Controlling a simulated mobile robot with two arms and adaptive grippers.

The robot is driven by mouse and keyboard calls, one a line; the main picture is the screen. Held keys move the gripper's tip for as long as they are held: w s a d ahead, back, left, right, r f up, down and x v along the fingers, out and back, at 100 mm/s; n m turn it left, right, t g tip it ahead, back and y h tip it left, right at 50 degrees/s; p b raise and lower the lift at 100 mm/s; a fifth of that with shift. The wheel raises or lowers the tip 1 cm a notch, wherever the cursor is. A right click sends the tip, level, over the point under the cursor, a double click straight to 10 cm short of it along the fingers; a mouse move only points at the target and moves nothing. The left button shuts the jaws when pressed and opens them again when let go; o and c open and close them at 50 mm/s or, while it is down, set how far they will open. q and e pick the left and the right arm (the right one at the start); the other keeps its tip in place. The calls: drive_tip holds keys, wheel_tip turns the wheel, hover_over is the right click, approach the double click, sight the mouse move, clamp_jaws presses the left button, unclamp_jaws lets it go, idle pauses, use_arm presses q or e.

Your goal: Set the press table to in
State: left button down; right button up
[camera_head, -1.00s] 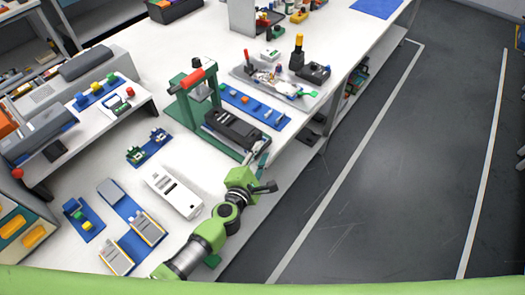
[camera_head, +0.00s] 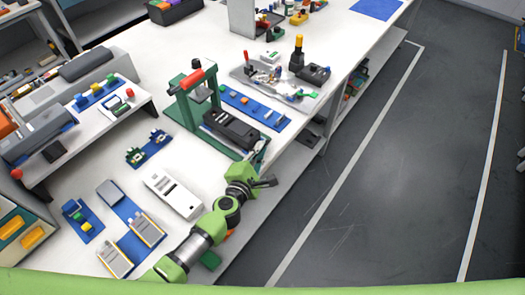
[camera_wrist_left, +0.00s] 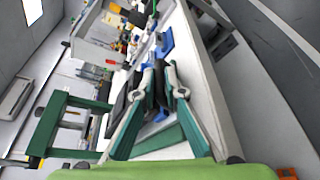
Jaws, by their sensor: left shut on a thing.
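The green press (camera_head: 180,108) with a red handle (camera_head: 191,80) stands on the white bench. Its black press table (camera_head: 232,130) lies at the press base and reaches out toward the bench's front edge. My left gripper (camera_head: 261,147) is at the outer end of the press table, shut on it as far as the frames show. In the left wrist view the two fingers (camera_wrist_left: 161,85) close around a dark part, and the green press frame (camera_wrist_left: 50,125) is at the left. The exact contact is hidden by the fingers. My right gripper is not in view.
A blue mat with small parts (camera_head: 252,106) lies just behind the press table. A grey tray of tools (camera_head: 275,80) stands farther back. A white device (camera_head: 173,195) lies in front of the press. Open floor (camera_head: 400,160) lies to the right.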

sight(215, 126)
use_arm(q)
drive_tip(key=w+a, duration=0.3)
drive_tip(key=a, duration=0.1)
drive_tip(key=w+a+b, duration=0.1)
drive_tip(key=w+a, duration=0.2)
drive_tip(key=a, duration=0.2)
drive_tip(key=w+a+b, duration=0.1)
drive_tip(key=w+a, duration=0.3)
drive_tip(key=shift+a+f, duration=0.1)
drive_tip(key=shift+a, duration=0.3)
drive_tip(key=shift+w+a+b, duration=0.4)
drive_tip(key=shift+a, duration=0.15)
drive_tip(key=shift+a+r, duration=0.15)
drive_tip(key=shift+r, duration=0.05)
drive_tip(key=c, duration=2.3)
unclamp_jaws()
drive_tip(key=shift+w+a, duration=0.1)
drive_tip(key=shift+o, duration=0.8)
drive_tip(key=shift+f, duration=0.1)
